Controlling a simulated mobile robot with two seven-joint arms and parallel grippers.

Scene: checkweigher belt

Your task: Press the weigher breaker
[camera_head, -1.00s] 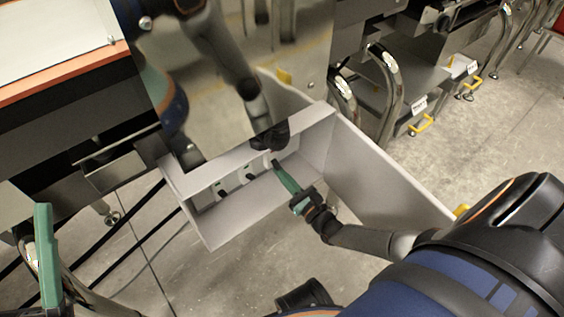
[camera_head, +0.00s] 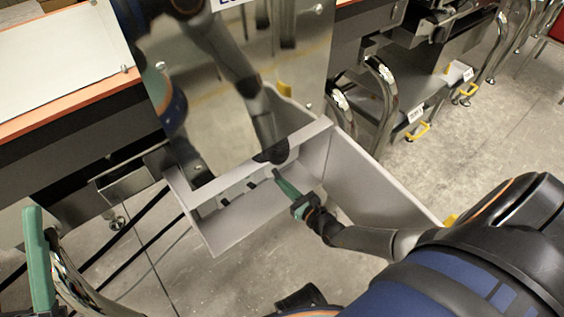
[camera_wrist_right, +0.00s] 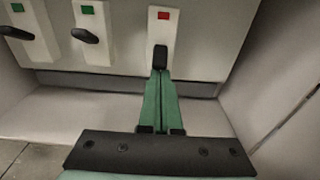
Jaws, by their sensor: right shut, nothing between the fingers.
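A row of breakers sits inside an open grey box. In the right wrist view the left breaker (camera_wrist_right: 30,35) and the middle breaker (camera_wrist_right: 93,35) each have a green mark and a black lever. The right breaker (camera_wrist_right: 162,32) has a red mark, and its black lever is just beyond my fingertips. No names are readable on them. My right gripper (camera_wrist_right: 160,78) is shut and empty, its green fingers together and at or touching that lever; in the head view it reaches into the box (camera_head: 279,180). My left gripper (camera_head: 38,262) shows only one green finger at the left edge.
The grey box (camera_head: 380,185) has side walls and a front lip close around my right gripper. A shiny steel panel (camera_head: 240,80) rises behind it. A belt machine (camera_head: 60,50) stands at the left; steel frames with yellow handles (camera_head: 418,131) stand at the right.

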